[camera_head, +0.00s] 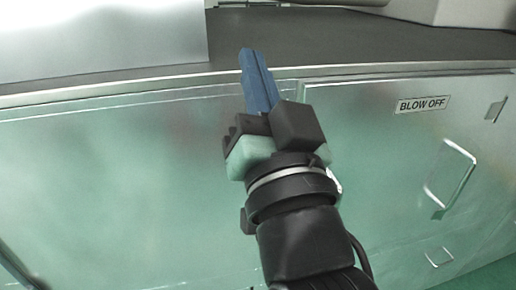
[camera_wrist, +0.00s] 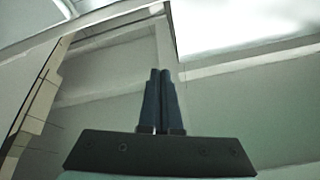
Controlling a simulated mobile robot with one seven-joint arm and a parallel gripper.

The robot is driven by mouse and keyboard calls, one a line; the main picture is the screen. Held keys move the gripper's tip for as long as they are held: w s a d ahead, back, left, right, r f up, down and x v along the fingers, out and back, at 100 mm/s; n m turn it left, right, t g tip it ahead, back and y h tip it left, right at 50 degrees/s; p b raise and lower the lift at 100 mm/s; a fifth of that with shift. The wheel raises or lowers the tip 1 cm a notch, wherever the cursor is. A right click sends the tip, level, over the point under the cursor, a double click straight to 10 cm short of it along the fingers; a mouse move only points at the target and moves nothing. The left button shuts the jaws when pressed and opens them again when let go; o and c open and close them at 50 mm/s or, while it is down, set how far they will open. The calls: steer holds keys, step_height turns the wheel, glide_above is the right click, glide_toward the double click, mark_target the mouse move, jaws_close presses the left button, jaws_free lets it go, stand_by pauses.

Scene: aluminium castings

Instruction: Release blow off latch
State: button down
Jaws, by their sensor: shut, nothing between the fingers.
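My gripper (camera_head: 249,54) has blue fingers pressed together and empty, pointing up in front of the green cabinet front, near its metal top edge. In the wrist view the shut fingers (camera_wrist: 160,75) stand side by side with nothing between them. A white label reading BLOW OFF (camera_head: 422,104) is on the green door (camera_head: 400,150) to the right of my gripper. A small metal tab (camera_head: 495,110), perhaps the latch, sits at the door's upper right. My gripper is well left of it and not touching it. No latch can be made out in the wrist view.
A rectangular metal handle frame (camera_head: 452,172) is on the door, with a smaller metal fitting (camera_head: 439,257) below. A dark worktop (camera_head: 370,40) lies above the cabinet. A pale panel (camera_head: 100,45) stands at upper left. The space before the door looks free.

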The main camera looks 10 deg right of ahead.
steer(key=d+f+m+g, duration=0.4)
steer(key=d+f+m, duration=0.3)
steer(key=f, duration=0.7)
steer(key=s+d+f+m, duration=0.3)
steer(key=f, duration=0.3)
steer(key=s+d+f+m+y, duration=0.1)
steer(key=s+d+f+m, duration=0.2)
steer(key=f, duration=0.3)
steer(key=shift+s+d+g+p, duration=0.3)
steer(key=shift+s+d+g, duration=0.1)
steer(key=shift+s, duration=0.4)
steer(key=w+a+p, duration=0.4)
steer(key=w+a, duration=0.1)
steer(key=w, duration=0.5)
steer(key=shift+w, duration=0.35)
